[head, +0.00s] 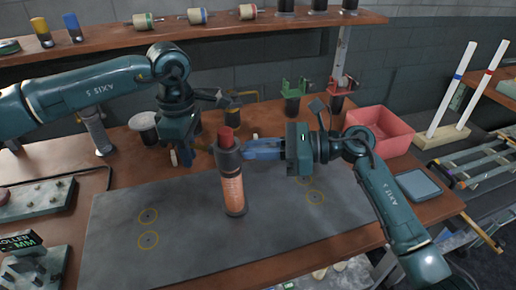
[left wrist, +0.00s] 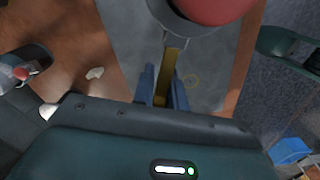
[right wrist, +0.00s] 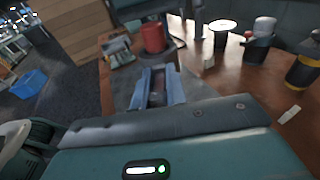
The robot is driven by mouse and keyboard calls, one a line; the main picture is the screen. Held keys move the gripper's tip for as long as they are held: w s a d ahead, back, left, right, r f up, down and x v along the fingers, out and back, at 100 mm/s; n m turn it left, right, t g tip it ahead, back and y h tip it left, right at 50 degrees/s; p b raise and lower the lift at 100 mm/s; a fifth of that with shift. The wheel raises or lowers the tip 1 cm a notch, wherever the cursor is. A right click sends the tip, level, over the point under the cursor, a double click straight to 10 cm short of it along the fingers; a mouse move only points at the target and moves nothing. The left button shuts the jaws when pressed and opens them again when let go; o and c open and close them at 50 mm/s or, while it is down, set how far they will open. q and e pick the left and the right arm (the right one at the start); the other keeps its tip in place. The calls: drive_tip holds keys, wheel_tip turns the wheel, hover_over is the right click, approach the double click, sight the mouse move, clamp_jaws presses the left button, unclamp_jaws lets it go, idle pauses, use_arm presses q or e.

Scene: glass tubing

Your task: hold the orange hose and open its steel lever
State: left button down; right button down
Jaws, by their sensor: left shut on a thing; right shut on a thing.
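The orange hose (head: 232,188) stands upright on the grey mat in the head view, with a dark collar and a red top. My right gripper (head: 250,149) comes from the right, its blue fingers shut at the dark collar. My left gripper (head: 188,156) is just left of the collar. In the left wrist view its blue fingers (left wrist: 166,88) are shut on a narrow yellowish lever (left wrist: 171,62) that extends from the hose's collar. The red top (left wrist: 210,8) is close above. In the right wrist view the blue fingers (right wrist: 157,88) show, but their grip is partly hidden.
The grey mat (head: 115,235) has yellow ring marks and free room around the hose. A pink bin (head: 385,130) and a blue-grey tablet (head: 418,184) are at the right. Clamps with green and red parts (head: 293,90) stand behind. Devices (head: 35,198) sit at the left.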

drive_tip(key=shift+r, duration=0.1)
drive_tip(key=c, duration=1.4)
unclamp_jaws()
drive_tip(key=shift+c, duration=0.2)
use_arm(q)
drive_tip(key=shift+r, duration=0.1)
use_arm(e)
drive_tip(key=d+r, duration=0.1)
drive_tip(key=d, duration=1.1)
drive_tip(key=shift+r, duration=0.2)
drive_tip(key=shift+a, duration=0.1)
use_arm(q)
drive_tip(key=c, duration=1.3)
unclamp_jaws()
drive_tip(key=shift+c, duration=0.2)
